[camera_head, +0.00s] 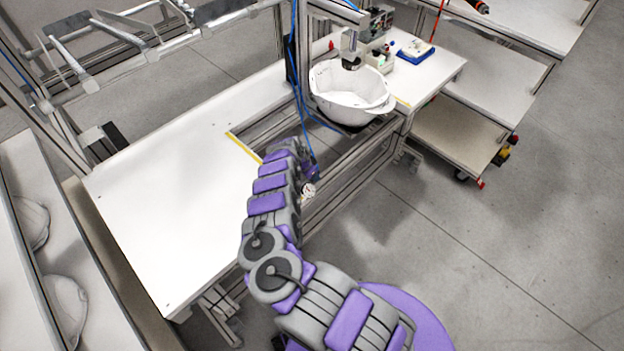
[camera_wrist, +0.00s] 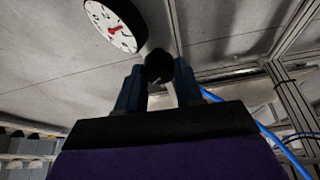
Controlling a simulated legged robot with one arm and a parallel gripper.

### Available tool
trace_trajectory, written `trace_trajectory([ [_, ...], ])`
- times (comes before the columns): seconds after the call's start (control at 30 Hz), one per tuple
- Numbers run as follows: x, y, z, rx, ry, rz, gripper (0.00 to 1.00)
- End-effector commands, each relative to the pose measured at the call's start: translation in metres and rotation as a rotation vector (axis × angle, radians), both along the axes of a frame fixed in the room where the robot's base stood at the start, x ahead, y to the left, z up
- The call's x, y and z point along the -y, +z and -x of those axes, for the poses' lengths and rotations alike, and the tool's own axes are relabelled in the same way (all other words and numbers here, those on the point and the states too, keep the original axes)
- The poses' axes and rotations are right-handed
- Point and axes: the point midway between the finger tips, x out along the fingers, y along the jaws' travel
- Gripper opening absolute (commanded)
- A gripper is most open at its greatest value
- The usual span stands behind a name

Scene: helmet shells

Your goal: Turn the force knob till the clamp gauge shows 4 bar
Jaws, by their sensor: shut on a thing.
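The force knob (camera_wrist: 158,66) is a dark round knob in the wrist view. My gripper (camera_wrist: 158,80) has its two blue fingers around it, shut on it. The clamp gauge (camera_wrist: 115,25) is a round white dial just up and left of the knob, partly cut by the top edge. Its red needle shows, but the numbers are too small and tilted to read. In the head view the gauge (camera_head: 308,190) is a small white disc beside the frame, near the end of my purple and grey arm. There the knob is hidden and my gripper (camera_head: 312,174) is mostly hidden by my arm.
A white helmet shell (camera_head: 350,90) sits in the clamp station beyond my arm. Blue hoses (camera_head: 303,120) run down the aluminium frame near my gripper. The white bench (camera_head: 170,200) lies left, mostly bare. Shelved carts stand at the right; the floor between is clear.

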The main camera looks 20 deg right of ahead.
Motion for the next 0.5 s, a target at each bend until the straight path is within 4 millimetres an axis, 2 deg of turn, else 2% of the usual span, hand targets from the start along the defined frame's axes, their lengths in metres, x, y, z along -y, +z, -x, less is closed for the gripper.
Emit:
trace_trajectory([
  [0.5,-0.0027,-0.0013,-0.0036,-0.001,-0.436,-0.006,0.05],
])
